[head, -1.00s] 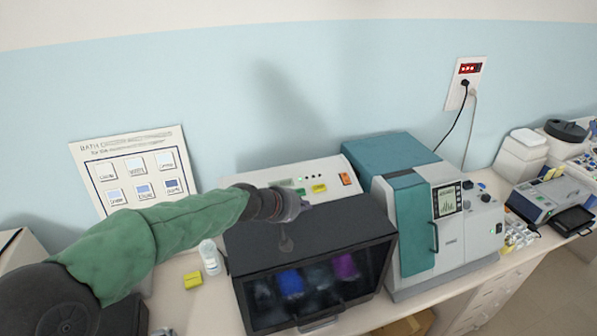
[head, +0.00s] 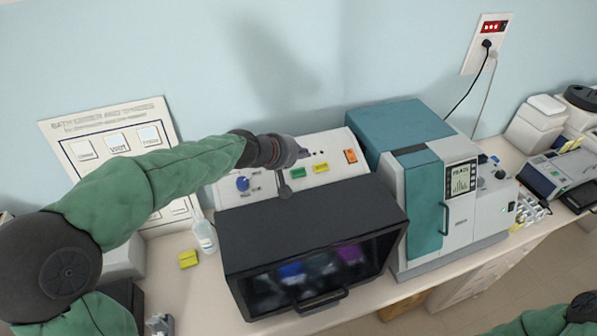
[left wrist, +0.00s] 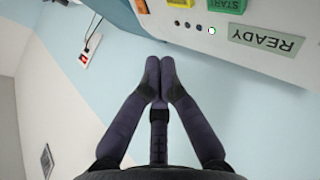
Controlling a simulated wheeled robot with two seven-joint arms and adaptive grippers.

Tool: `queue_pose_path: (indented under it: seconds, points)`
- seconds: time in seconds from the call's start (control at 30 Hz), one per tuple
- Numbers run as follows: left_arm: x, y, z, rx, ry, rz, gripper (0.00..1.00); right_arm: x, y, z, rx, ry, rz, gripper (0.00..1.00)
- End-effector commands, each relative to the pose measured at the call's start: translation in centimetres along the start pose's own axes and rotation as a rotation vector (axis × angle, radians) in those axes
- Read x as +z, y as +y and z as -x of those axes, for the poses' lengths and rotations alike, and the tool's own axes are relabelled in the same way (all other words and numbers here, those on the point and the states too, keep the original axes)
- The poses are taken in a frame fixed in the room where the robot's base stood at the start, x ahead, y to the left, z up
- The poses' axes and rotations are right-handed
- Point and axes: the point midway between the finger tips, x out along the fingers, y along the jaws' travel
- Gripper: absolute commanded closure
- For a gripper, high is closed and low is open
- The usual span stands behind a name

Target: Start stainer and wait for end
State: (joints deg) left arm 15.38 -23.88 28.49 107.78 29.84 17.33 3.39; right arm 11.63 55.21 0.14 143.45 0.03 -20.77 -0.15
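The stainer (head: 228,230) has a dark hood with a clear front, through which blue and purple baths show. Its light rear panel carries a green START button (head: 297,172), a yellow button (head: 320,168), an orange switch (head: 350,156) and a blue knob (head: 242,183). My left gripper (head: 303,154) is over this panel, just behind the green button. In the left wrist view its fingers (left wrist: 160,75) are shut together and empty, apart from the panel. There a READY display (left wrist: 266,41) and a lit white-green lamp (left wrist: 212,30) show. My right gripper is not in view.
A teal and white instrument (head: 445,190) stands close right of the stainer. A white bottle (head: 204,234) and a yellow block (head: 188,259) stand on the counter to its left.

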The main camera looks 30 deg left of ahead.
Motion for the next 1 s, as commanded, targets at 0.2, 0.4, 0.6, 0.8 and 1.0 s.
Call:
queue_pose_path:
  seconds: [0.2, 0.4, 0.6, 0.8, 1.0]
  points:
    - [0.1, -1.2, -1.1, -0.001, 0.0, 0.001, 1.0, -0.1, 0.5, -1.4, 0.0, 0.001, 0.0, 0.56]
    - [0.2, -2.9, -2.8, -0.001, 0.0, 0.002, 1.0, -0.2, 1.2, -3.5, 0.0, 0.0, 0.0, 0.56]
    - [0.2, -4.8, -4.6, -0.001, -0.001, 0.001, 1.0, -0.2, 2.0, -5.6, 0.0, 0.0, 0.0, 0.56]
    - [0.1, -5.9, -5.7, 0.0, 0.001, 0.0, 1.0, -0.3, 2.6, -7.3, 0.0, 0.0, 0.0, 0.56]
    - [0.0, -6.3, -6.1, -0.001, 0.0, 0.0, 1.0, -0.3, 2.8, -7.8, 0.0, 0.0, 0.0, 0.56]
